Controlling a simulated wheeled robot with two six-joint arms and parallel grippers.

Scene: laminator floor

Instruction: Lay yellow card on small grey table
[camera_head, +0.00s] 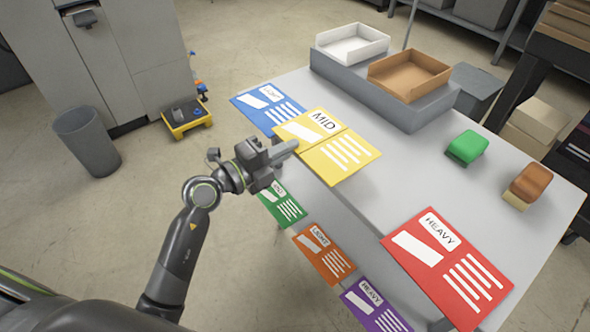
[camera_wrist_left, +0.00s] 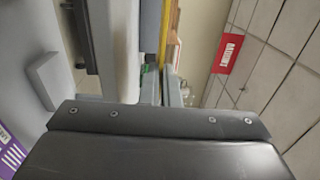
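The yellow card (camera_head: 340,158), marked MID, is level near the left edge of the light grey table (camera_head: 375,195), overlapping the blue card in the head view. My left gripper (camera_head: 290,150) is at the yellow card's left edge, with its fingers close together on it. In the left wrist view the card shows edge-on as a thin yellow strip (camera_wrist_left: 164,35) in line with the fingers (camera_wrist_left: 162,88), seemingly clear of the tabletop. No separate small grey table can be made out. My right gripper is not in view.
A blue card (camera_head: 262,104) and red card (camera_head: 450,262) lie on the table. Green (camera_head: 284,205), orange (camera_head: 325,254) and purple (camera_head: 376,309) cards are along its front. White (camera_head: 352,44) and brown (camera_head: 410,75) trays stand behind. A bin (camera_head: 88,142) and yellow cart (camera_head: 187,122) stand left.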

